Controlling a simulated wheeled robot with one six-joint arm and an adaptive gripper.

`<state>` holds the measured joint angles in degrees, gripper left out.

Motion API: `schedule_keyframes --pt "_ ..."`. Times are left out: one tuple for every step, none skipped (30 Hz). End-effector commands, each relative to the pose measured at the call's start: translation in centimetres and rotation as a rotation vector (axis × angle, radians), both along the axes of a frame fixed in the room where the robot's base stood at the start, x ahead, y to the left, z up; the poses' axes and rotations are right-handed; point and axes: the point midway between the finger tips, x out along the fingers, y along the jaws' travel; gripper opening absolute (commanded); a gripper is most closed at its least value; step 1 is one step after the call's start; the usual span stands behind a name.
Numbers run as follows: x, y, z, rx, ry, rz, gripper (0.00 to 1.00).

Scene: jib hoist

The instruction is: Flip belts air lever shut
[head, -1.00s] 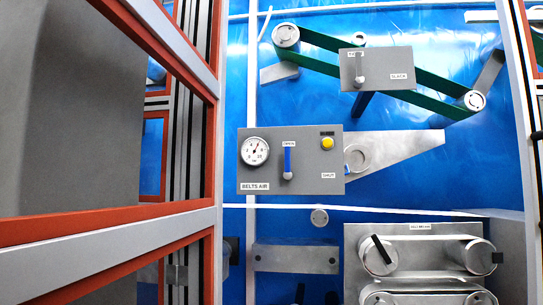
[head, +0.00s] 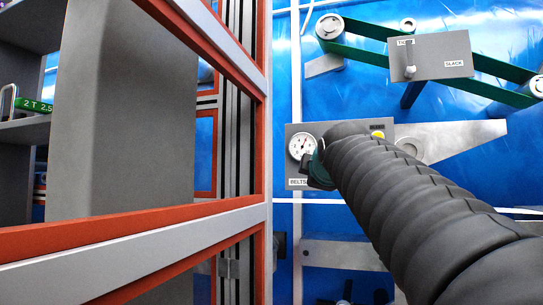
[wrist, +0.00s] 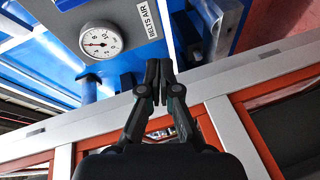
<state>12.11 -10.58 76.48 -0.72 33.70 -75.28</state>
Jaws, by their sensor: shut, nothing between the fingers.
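The grey belts air panel (head: 293,168) is on the blue wall in the head view, mostly covered by my arm. Its lever and the open and shut marks are hidden behind my arm there. The pressure gauge (head: 301,146) shows at its left, and the yellow button (head: 378,134) at its upper right. In the wrist view the gauge (wrist: 100,40) and the belts air label (wrist: 147,20) show, but I cannot make out the lever. My gripper (wrist: 159,82) is shut and empty, its fingertips beside the label end of the panel. I cannot tell whether it touches anything.
A frame with red and grey bars (head: 150,232) stands close at the left in the head view; red and grey bars also cross the wrist view (wrist: 80,128). Above the panel is a slack lever plate (head: 440,68) with a green belt (head: 375,40).

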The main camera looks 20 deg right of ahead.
Motion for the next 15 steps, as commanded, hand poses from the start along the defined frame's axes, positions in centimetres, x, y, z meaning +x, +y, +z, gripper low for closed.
schedule_keyframes --pt "0.7 -0.8 2.1 -0.066 -0.029 -0.004 0.0" --pt "0.9 -1.2 3.1 -0.104 -0.043 -0.005 0.0" --pt "1.2 -1.5 4.4 -0.149 -0.061 -0.007 0.0" --pt "1.4 -1.8 5.1 -0.177 -0.071 -0.009 0.0" --pt "1.4 -2.0 5.7 -0.202 -0.08 -0.011 0.0" --pt "1.5 -2.2 6.4 -0.229 -0.089 -0.014 0.0" --pt "1.6 -2.3 6.8 -0.245 -0.094 -0.015 0.0" --pt "1.7 -2.4 7.1 -0.258 -0.099 -0.016 0.0" --pt "1.7 -2.5 7.4 -0.27 -0.103 -0.018 0.0" --pt "1.7 -2.5 7.6 -0.276 -0.104 -0.019 0.0" --pt "1.7 -2.5 7.7 -0.279 -0.105 -0.019 0.0" --pt "1.7 -2.5 7.7 -0.28 -0.106 -0.019 0.0" --pt "1.7 -2.5 7.7 -0.28 -0.106 -0.019 0.0" --pt "1.7 -2.5 7.7 -0.28 -0.106 -0.019 0.0" --pt "1.7 -2.5 7.7 -0.28 -0.105 -0.019 0.0"
